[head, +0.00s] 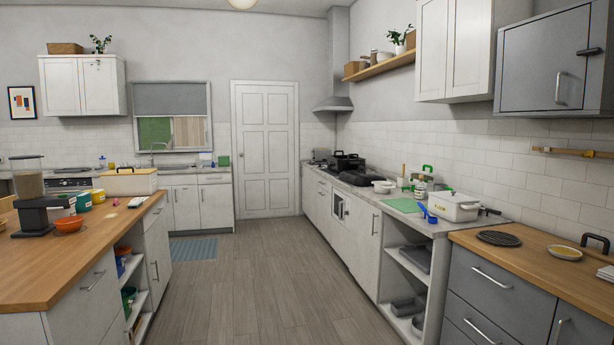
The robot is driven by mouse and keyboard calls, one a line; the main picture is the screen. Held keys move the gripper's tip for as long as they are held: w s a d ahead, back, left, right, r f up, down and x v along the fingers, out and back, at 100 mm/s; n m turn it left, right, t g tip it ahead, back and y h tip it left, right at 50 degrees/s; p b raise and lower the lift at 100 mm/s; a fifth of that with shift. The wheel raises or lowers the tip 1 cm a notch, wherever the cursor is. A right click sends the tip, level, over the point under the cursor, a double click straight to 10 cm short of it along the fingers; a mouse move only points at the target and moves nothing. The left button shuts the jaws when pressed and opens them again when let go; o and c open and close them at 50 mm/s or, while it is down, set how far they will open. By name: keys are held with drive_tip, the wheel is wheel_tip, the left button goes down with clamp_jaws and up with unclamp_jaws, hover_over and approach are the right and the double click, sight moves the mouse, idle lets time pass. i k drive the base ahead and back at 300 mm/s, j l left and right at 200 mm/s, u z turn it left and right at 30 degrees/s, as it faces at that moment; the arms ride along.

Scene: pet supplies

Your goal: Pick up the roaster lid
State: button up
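My gripper is not in view. A black roaster-like pan (347,161) stands far down the right-hand counter, near the range hood. A dark, low, rounded shape (364,178) lies just in front of it; it could be the roaster lid, but it is too small to tell. A white lidded pot (455,207) stands nearer on the same counter, its lid on top. A small white pan (384,187) sits between them.
A wooden-topped island (90,240) stands at left with a food dispenser (28,190), an orange bowl (69,224) and a cream box (130,182). A green mat (403,205) and blue scoop (428,214) lie on the right counter. The wooden floor (262,290) between is clear.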

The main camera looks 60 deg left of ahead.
sight(359, 178)
drive_tip(key=u, duration=1.55)
drive_tip(key=i+j+u, duration=0.1)
drive_tip(key=i+u, duration=0.35)
drive_tip(key=i, duration=5.05)
drive_tip(key=i+z, duration=0.15)
drive_tip(key=i, duration=0.45)
drive_tip(key=i+j+z, duration=0.15)
drive_tip(key=i, duration=0.4)
drive_tip(key=i+j+z, duration=0.1)
drive_tip(key=i+j, duration=0.15)
drive_tip(key=i, duration=0.3)
